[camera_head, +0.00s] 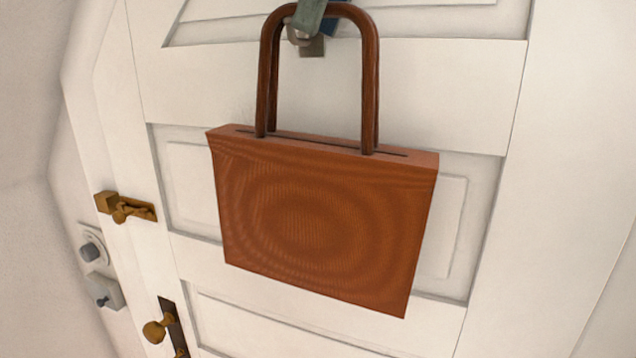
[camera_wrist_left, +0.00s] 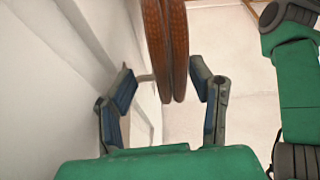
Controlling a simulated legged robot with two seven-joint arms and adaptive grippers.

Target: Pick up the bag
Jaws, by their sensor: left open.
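The bag (camera_head: 320,220) is a flat orange-brown box shape with two tall dark brown handles (camera_head: 370,90). It hangs upright, slightly tilted in the picture, in front of a white panelled door. A small grey hook (camera_head: 312,46) shows at the top of the handles. Part of my left gripper (camera_head: 322,14) shows at the top edge, by the handle tops. In the left wrist view the open left gripper (camera_wrist_left: 162,72) has one finger on each side of the handles (camera_wrist_left: 178,45), with gaps visible. The bag's body is not clearly visible there. My right gripper is not in view.
The white door (camera_head: 480,110) stands close behind the bag. Brass latch (camera_head: 130,208) and brass knob (camera_head: 155,331) stick out at its left, with a round wall switch (camera_head: 92,249) beside it. The space right of the bag is clear.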

